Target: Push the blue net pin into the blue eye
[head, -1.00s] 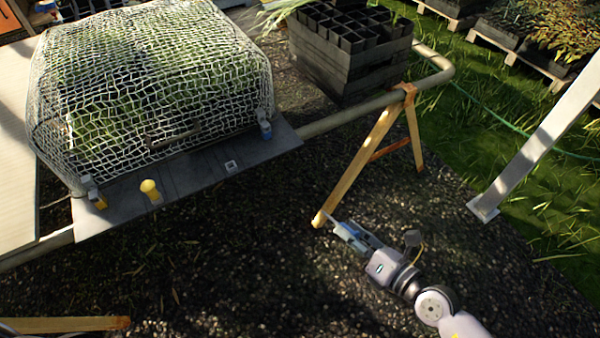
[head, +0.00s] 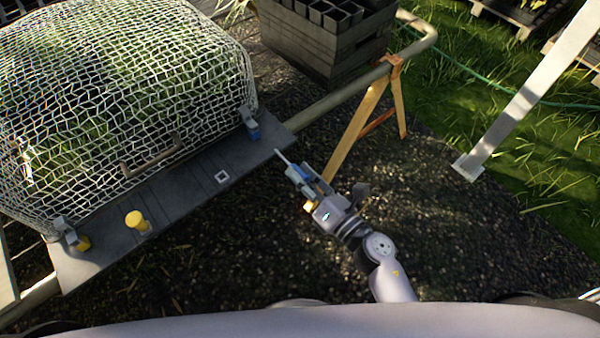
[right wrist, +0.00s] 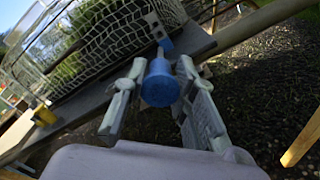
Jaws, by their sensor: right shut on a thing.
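The blue net pin (right wrist: 160,85) is gripped between the two fingers of my right gripper (right wrist: 158,78). In the head view my right gripper (head: 300,174) is beside the right end of the dark board, and the pin's thin pale shank (head: 282,157) points up and left toward it. The blue eye (head: 253,131) sits at the board's right end, at the net's corner. The pin's tip is apart from it. My left gripper is out of view.
A yellow pin (head: 137,221) stands in the dark board (head: 185,190), near a yellow eye (head: 83,243) at the net's left corner. A white net (head: 120,90) covers plants. A wooden trestle leg (head: 356,128) stands close behind my right gripper. A black crate (head: 320,45) stands behind.

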